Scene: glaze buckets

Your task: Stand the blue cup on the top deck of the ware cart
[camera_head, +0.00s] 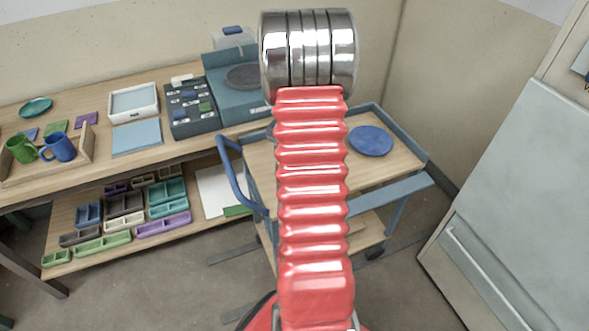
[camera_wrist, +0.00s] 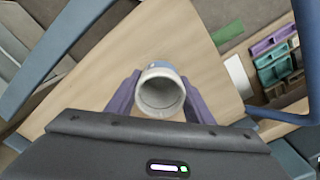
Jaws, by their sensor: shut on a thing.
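My gripper (camera_wrist: 160,79), with purple fingers, is shut on the blue cup (camera_wrist: 161,97) in the wrist view. The cup's open mouth and pale grey inside face the camera; a strip of light blue outer wall shows at its far side. Behind it is the wooden top deck (camera_wrist: 95,82) of the ware cart. I cannot tell whether the cup touches the deck or hangs above it. In the head view the cart's top deck (camera_head: 397,164) is partly covered by my red arm, which hides the gripper and held cup.
A blue plate (camera_head: 371,141) lies on the deck's right half. The cart has a blue handle (camera_head: 229,170) and raised blue edges. On the left bench, a wooden tray (camera_head: 88,160) holds a green mug (camera_head: 20,149) and a blue mug (camera_head: 60,147). A grey cabinet (camera_head: 520,190) stands at right.

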